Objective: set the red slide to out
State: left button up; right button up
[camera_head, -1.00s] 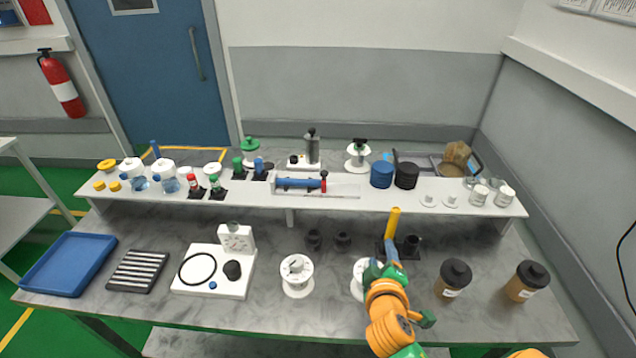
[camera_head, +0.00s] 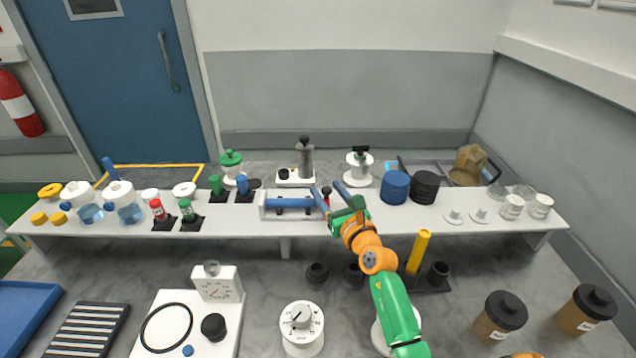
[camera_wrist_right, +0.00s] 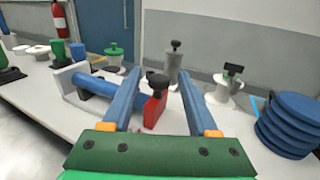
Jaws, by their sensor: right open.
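The red slide (camera_wrist_right: 154,112) with its black knob (camera_wrist_right: 157,82) sits at the right end of a blue cylinder (camera_wrist_right: 104,85) on a white base. In the head view this fixture stands on the shelf, with the blue cylinder (camera_head: 290,203) showing and the slide (camera_head: 326,198) partly hidden by my gripper. My right gripper (camera_head: 327,188) is open; in the right wrist view its blue fingers (camera_wrist_right: 158,78) appear on either side of the slide and knob, with gaps showing. I cannot tell the exact depth between them. My left gripper is not in view.
On the shelf (camera_head: 285,225), a grey-topped device (camera_head: 304,160) and a white pedestal (camera_head: 358,168) stand behind the slide fixture. Blue discs (camera_head: 395,188) and black discs (camera_head: 424,187) are stacked to the right. A white dial (camera_head: 302,320) stands on the table below.

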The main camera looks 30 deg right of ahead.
aim_at(325, 188)
jog(key=shift+w+r, duration=0.2)
jog(key=shift+w, duration=0.3)
jog(key=w, duration=0.3)
jog(key=shift+w+d+f+b, duration=0.1)
jog(key=shift+d+f+b, duration=0.15)
jog(key=shift+d+b, duration=0.1)
jog(key=shift+s+a+r, duration=0.1)
jog(key=shift+s, duration=0.1)
jog(key=shift+c, duration=0.4)
jog(key=c, duration=0.3)
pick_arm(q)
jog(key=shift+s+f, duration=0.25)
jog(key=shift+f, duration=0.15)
pick_arm(e)
jog(key=shift+s+r, duration=0.1)
grip_shut()
